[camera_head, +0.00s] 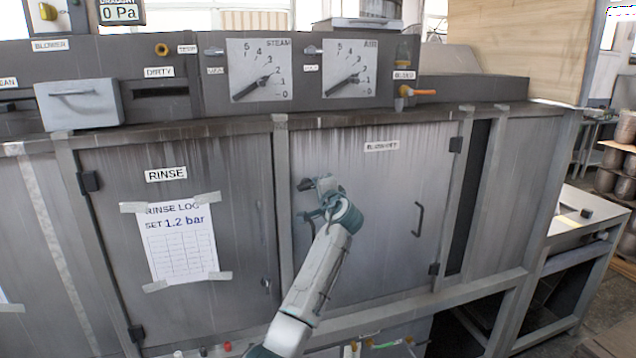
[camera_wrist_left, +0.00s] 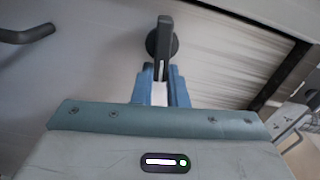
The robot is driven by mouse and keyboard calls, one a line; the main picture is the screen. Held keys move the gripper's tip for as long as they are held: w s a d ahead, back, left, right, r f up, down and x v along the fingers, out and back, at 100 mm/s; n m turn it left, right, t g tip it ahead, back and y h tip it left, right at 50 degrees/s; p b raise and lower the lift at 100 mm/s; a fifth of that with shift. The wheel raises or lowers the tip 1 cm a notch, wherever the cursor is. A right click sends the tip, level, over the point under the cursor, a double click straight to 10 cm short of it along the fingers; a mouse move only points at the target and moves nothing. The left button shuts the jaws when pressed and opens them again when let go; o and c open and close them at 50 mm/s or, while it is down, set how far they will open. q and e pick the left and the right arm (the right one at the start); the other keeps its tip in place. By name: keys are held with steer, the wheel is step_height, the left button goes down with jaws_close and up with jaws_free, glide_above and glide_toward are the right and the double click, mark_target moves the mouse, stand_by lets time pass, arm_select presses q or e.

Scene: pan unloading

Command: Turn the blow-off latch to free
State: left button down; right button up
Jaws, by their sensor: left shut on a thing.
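The blow-off latch (camera_wrist_left: 164,42) is a dark lever on a round base, fixed to a grey metal door. In the left wrist view, it points along the gripper, with its lower end between the blue fingers. My left gripper (camera_wrist_left: 160,82) is shut on this lever. In the head view, my left gripper (camera_head: 314,188) is at the upper left of the door labelled blow-off (camera_head: 375,240), and the wrist partly hides the latch. My right gripper is in neither view.
A dark door handle (camera_head: 418,218) is to the right on the same door. The rinse door (camera_head: 180,270) with a taped log sheet is at the left. Steam gauge (camera_head: 259,69) and air gauge (camera_head: 350,68) sit above, beside a valve with an orange handle (camera_head: 420,92).

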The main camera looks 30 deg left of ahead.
arm_select(q)
steer(key=shift+f+m+p, duration=0.2)
steer(key=shift+m+p, duration=0.1)
steer(key=shift+m, duration=0.7)
steer(key=c, duration=1.4)
jaws_free()
steer(key=shift+c, duration=0.2)
steer(key=shift+f, duration=0.1)
steer(key=b+v, duration=0.5)
steer(key=v, duration=0.5)
steer(key=shift+s+d, duration=0.2)
steer(key=shift+d, duration=0.1)
